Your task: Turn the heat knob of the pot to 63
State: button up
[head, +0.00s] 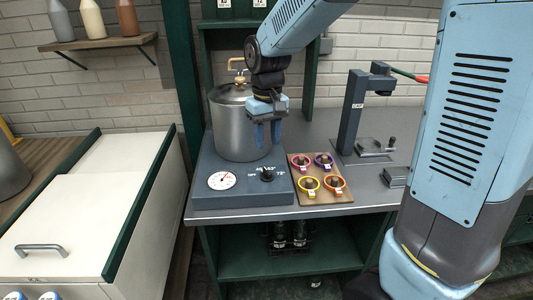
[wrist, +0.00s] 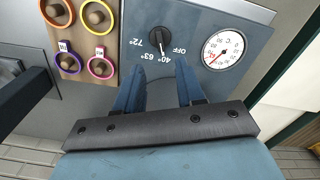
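The heat knob (head: 266,174) is a small black knob on the blue-grey base (head: 232,190) in front of the metal pot (head: 235,130). In the wrist view the knob (wrist: 156,42) is ringed by the labels 72°, 63°, 40° and OFF. Its pale pointer end appears to be nearest 40°. My gripper (head: 267,146) hangs above and behind the knob, fingers pointing down. In the wrist view my gripper (wrist: 158,80) is open, with a clear gap and nothing between its fingers. The knob lies just beyond the fingertips, untouched.
A round gauge (head: 222,180) sits left of the knob. A wooden board (head: 321,199) with several coloured rings is right of the base. A dark capping stand (head: 350,115) stands farther right. A white chest (head: 85,220) is at left.

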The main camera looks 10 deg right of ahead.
jog(key=shift+r, duration=1.95)
jog(key=s+d+r+m+t, duration=0.2)
jog(key=s+d+r+t, duration=0.1)
jog(key=s+d, duration=0.55)
jog(key=s+d+r+m+t, duration=0.2)
jog(key=s+d+r+t, duration=0.15)
jog(key=s+d, duration=0.45)
jog(key=n+g, duration=0.4)
jog(key=g, duration=0.3)
send_over(268, 171)
notch_tip(268, 171, down, 7)
jog(key=shift+t, duration=0.25)
notch_tip(268, 171, down, 13)
jog(key=shift+f, duration=0.2)
grip_shut()
